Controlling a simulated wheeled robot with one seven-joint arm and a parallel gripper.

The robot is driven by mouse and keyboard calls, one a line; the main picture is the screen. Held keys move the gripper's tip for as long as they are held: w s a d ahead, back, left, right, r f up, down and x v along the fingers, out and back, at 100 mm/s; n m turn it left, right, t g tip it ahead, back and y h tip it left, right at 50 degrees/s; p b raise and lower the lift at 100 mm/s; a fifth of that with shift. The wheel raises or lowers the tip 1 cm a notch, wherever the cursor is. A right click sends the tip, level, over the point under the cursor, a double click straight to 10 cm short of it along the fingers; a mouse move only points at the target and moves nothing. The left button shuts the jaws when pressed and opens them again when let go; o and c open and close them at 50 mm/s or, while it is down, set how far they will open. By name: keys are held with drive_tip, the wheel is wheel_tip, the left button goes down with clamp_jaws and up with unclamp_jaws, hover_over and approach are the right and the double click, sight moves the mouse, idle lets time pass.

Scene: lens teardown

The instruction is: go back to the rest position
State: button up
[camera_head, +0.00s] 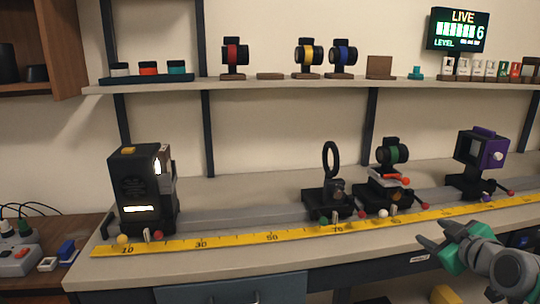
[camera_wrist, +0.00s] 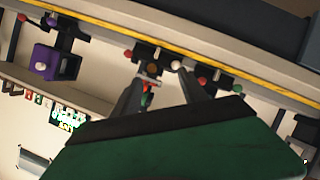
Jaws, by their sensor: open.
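My gripper (camera_head: 437,236) is at the right in the head view, in front of the bench edge and the yellow ruler. Its two dark fingers are apart, with nothing between them. The wrist view shows the same gripper (camera_wrist: 160,84) with its fingers spread and the green palm filling the lower part. The bench and its holders appear upside down beyond the fingers. The green-ringed lens (camera_head: 392,153) sits upright in its holder on the rail, apart from my gripper.
On the bench stand a black lamp box (camera_head: 142,190), an empty black ring holder (camera_head: 331,165) and a purple-backed box (camera_head: 482,149). A yellow ruler (camera_head: 270,237) runs along the front edge. The shelf (camera_head: 280,84) above holds red, yellow and blue-ringed lenses. A lit screen (camera_head: 458,30) hangs upper right.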

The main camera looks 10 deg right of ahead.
drive_tip(key=w+a+r+m+g+y+p, duration=0.1)
drive_tip(key=a+r+g+p, duration=0.1)
drive_tip(key=a+p, duration=0.55)
drive_tip(key=w+a+r+m+g+y+p, duration=0.1)
drive_tip(key=a+r+g+y+p, duration=0.3)
drive_tip(key=a, duration=0.6)
drive_tip(key=s+a+m+g+h+p, duration=0.2)
drive_tip(key=s+a+m+g+p, duration=0.1)
drive_tip(key=s+a+p, duration=1)
drive_tip(key=shift+a+r+g+h, duration=0.3)
drive_tip(key=shift+a+r+g, duration=0.15)
drive_tip(key=shift+a+g, duration=0.25)
drive_tip(key=shift+d, duration=0.15)
